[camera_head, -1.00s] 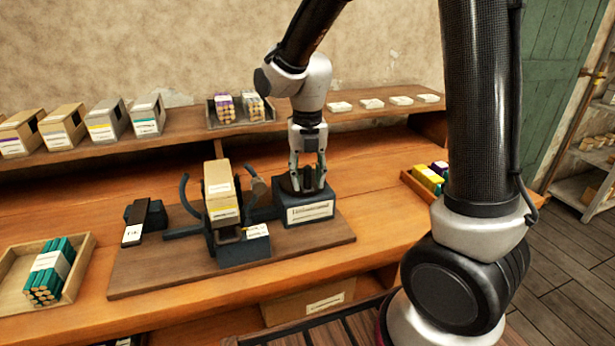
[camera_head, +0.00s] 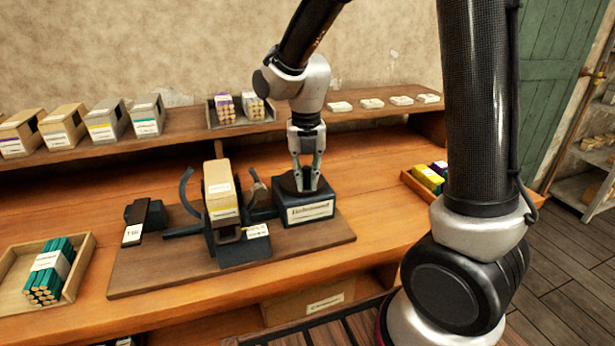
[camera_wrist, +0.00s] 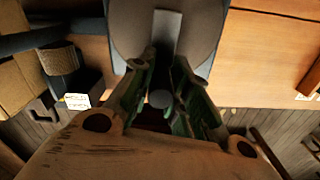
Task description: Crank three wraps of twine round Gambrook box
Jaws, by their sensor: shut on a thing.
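A tan box (camera_head: 219,192) with pale and yellow labels stands upright in a dark cradle (camera_head: 240,252). A dark curved ring arm (camera_head: 186,190) stands at its left; the box name is too small to read. To the right, a dark labelled housing (camera_head: 307,212) carries a round disc on top. My gripper (camera_head: 306,186) points down over this disc. I cannot make out any twine wraps.
A dark block with a label (camera_head: 132,234) lies on the baseboard (camera_head: 150,275) at left. A tray (camera_head: 84,248) of banded green sticks stands at front left. Several boxes line the rear shelf (camera_head: 180,130). A tray with yellow and purple items (camera_head: 428,180) stands at right.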

